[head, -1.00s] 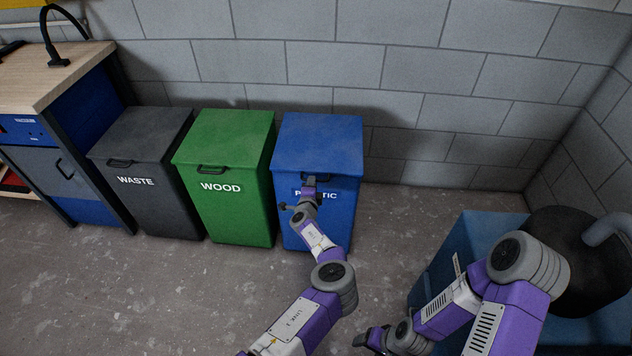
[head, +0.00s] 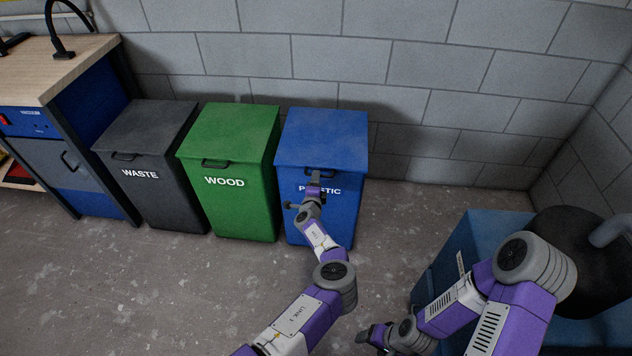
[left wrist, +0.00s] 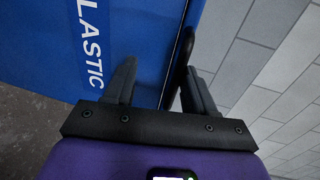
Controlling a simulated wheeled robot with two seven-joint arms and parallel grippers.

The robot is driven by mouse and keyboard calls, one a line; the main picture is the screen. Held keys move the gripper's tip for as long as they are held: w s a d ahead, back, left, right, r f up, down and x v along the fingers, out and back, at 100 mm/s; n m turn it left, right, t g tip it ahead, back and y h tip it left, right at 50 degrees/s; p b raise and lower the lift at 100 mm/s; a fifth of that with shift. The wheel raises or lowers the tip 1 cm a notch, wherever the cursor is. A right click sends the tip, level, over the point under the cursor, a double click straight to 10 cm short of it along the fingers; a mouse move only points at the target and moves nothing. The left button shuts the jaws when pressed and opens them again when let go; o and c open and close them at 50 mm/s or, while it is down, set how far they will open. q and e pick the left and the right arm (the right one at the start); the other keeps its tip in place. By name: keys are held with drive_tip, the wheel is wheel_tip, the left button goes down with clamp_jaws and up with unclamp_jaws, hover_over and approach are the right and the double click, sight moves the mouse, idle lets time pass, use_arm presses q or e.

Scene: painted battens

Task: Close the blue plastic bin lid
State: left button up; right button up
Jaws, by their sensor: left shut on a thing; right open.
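The blue plastic bin (head: 345,208) stands at the right end of the row of bins. Its lid (head: 325,135) lies flat across the top, and I see no gap at its front edge. My left gripper (head: 314,177) is at the lid's front edge, shut on the lid handle and covering part of the PLASTIC label. In the left wrist view the dark handle (left wrist: 183,55) shows by the fingers, beside the blue front with its white letters. My right gripper (head: 364,336) is open and empty, low over the floor and away from the bin.
The green wood bin (head: 230,200) and grey waste bin (head: 165,195) stand to the left, lids down. A workbench (head: 55,70) is at far left. A blue box-shaped unit with a black drum (head: 570,240) stands at right. Floor between is clear.

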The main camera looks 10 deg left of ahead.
use_arm(q)
drive_tip(key=shift+s+a+f, duration=0.1)
drive_tip(key=shift+s+f, duration=0.2)
drive_tip(key=shift+f, duration=0.3)
drive_tip(key=r+p+v, duration=0.1)
drive_tip(key=p+v, duration=0.2)
drive_tip(key=v, duration=0.4)
drive_tip(key=shift+r+p, duration=0.15)
drive_tip(key=shift+p, duration=0.15)
